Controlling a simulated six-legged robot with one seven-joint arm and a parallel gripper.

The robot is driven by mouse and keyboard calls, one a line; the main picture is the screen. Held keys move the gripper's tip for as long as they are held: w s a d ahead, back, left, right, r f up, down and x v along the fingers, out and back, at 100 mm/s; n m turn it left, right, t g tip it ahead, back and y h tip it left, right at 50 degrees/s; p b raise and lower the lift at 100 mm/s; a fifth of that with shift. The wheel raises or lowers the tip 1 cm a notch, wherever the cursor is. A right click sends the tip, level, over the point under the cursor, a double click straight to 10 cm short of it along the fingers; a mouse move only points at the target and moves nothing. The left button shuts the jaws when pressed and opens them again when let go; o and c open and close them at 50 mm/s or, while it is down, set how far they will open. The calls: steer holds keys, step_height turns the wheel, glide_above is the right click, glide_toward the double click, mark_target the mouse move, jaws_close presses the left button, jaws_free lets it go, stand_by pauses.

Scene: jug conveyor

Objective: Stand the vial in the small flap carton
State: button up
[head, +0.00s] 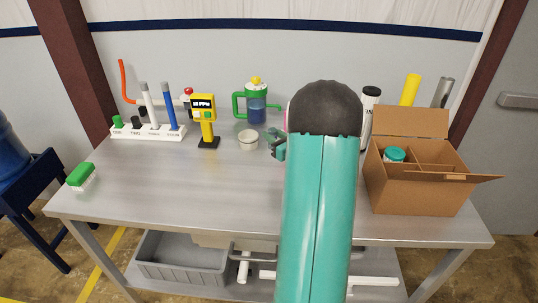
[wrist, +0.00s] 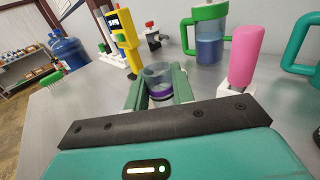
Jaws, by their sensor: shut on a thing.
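In the wrist view my gripper (wrist: 158,92) has its two green fingers closed around a small clear vessel with a purple band low on it, apparently the vial (wrist: 160,94). In the head view my gripper (head: 276,145) shows only partly beside my arm, above the table; the vial's hold is hidden there. A pale cup (head: 247,138) shows just left of the gripper; I cannot tell if it is the same vessel. The brown flap carton (head: 415,202) stands open at the table's right, with dividers and a teal-lidded jar (head: 395,155) in a left compartment.
A yellow meter (head: 207,120) and a green-handled jug (head: 255,103) stand at the back. A labelled rack (head: 150,132) and a green brush (head: 81,175) are at left. A pink-topped object (wrist: 242,65) stands right of my gripper. The table's front left is clear.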

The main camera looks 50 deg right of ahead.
step_height(320, 180, down, 8)
steer(key=shift+r, duration=0.1)
steer(key=shift+w, duration=0.1)
stand_by(0.3)
steer(key=o, duration=1)
steer(key=shift+c, duration=0.2)
